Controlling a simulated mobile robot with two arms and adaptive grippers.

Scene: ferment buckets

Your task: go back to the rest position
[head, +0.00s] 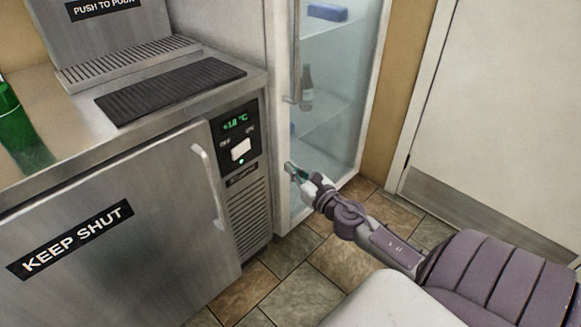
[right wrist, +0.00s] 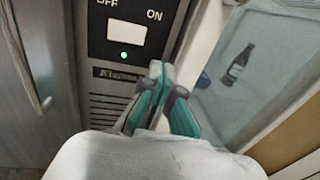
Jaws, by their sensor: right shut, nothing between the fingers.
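My right gripper (head: 293,172) is stretched out low in front of the glass-door fridge (head: 283,195), near the lower end of its door handle (head: 291,85). In the right wrist view its fingers (right wrist: 160,75) are together with nothing between them. The panel of the steel counter unit lies ahead of them on the left, and the glass on the right. I cannot tell whether the fingertips touch anything. My left gripper is not in view.
A steel counter (head: 45,100) with a "KEEP SHUT" door (head: 150,215) and a control panel (head: 238,135) stands left. A green bottle (head: 15,120) stands on it. A dark bottle (head: 307,90) and blue item (head: 327,12) are in the fridge. Tiled floor (head: 285,265) is clear. A white door (head: 500,110) stands right.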

